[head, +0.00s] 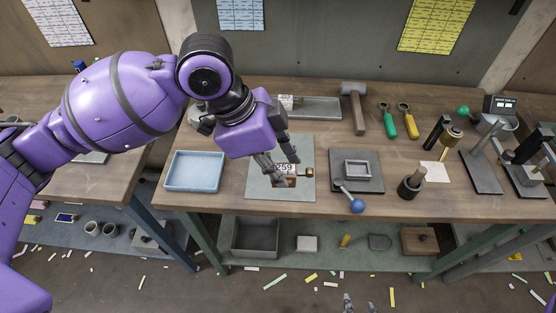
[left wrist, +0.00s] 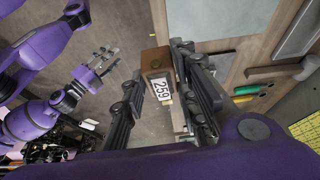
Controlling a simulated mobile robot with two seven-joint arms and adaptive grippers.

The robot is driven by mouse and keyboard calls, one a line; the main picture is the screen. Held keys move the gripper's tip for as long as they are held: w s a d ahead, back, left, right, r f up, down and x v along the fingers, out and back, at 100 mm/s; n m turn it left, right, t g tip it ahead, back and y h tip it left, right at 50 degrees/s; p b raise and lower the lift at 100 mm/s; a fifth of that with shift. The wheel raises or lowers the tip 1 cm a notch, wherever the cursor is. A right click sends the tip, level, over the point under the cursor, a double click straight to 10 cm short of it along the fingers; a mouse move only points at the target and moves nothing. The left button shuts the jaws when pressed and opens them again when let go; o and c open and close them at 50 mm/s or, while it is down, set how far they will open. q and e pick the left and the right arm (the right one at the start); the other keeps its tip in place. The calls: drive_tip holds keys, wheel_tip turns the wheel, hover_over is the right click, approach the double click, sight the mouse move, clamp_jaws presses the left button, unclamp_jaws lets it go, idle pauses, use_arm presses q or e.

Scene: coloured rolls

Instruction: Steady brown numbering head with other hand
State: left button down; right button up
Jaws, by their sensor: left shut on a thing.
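The brown numbering head (left wrist: 155,59) is a small brown block with a white 259 plate; in the left wrist view it sits between the fingers. In the head view it shows at the fingertips with its 259 plate (head: 284,168), partly hidden by the fingers. My left gripper (head: 279,172) is shut on it, above the grey-green mat (head: 262,191) on the bench. Whether it touches the mat is unclear. My right gripper (head: 359,303) shows only its fingertips, apart, at the bottom edge of the head view; in the left wrist view it is open and empty (left wrist: 102,60).
A blue tray (head: 194,186) lies left of the mat. A grey block with a blue-knobbed lever (head: 357,205) stands close on the right. Farther right are a dark stamp (head: 410,187) and a press stand (head: 482,170). A mallet (head: 353,95) lies behind.

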use_arm(q)
drive_tip(key=shift+w, duration=0.1)
drive_tip(key=shift+w+a+f+b, duration=0.1)
drive_tip(key=shift+w+f+b, duration=0.5)
drive_tip(key=shift+w+f, duration=1.3)
drive_tip(key=shift+w+a+f+b, duration=0.1)
drive_tip(key=shift+w+f+b, duration=0.5)
drive_tip(key=shift+w+f, duration=1.3)
drive_tip(key=shift+w+a+f+b, duration=0.1)
drive_tip(key=shift+w+f+b, duration=0.5)
drive_tip(key=shift+w+f, duration=1.3)
drive_tip(key=shift+w+f+b, duration=0.2)
drive_tip(key=shift+w+b, duration=0.15)
drive_tip(key=shift+w, duration=0.95)
use_arm(e)
drive_tip(key=s+f+g, duration=0.1)
drive_tip(key=s+f, duration=0.3)
drive_tip(key=f, duration=0.2)
drive_tip(key=shift+s+f, duration=0.25)
drive_tip(key=shift+s, duration=0.15)
drive_tip(key=shift+a, duration=0.1)
use_arm(q)
drive_tip(key=shift+s+f, duration=0.1)
drive_tip(key=shift+f, duration=0.15)
use_arm(e)
drive_tip(key=shift+w+d+r, duration=0.15)
drive_tip(key=shift+d+r, duration=0.05)
drive_tip(key=shift+r, duration=0.1)
drive_tip(key=shift+a, duration=0.25)
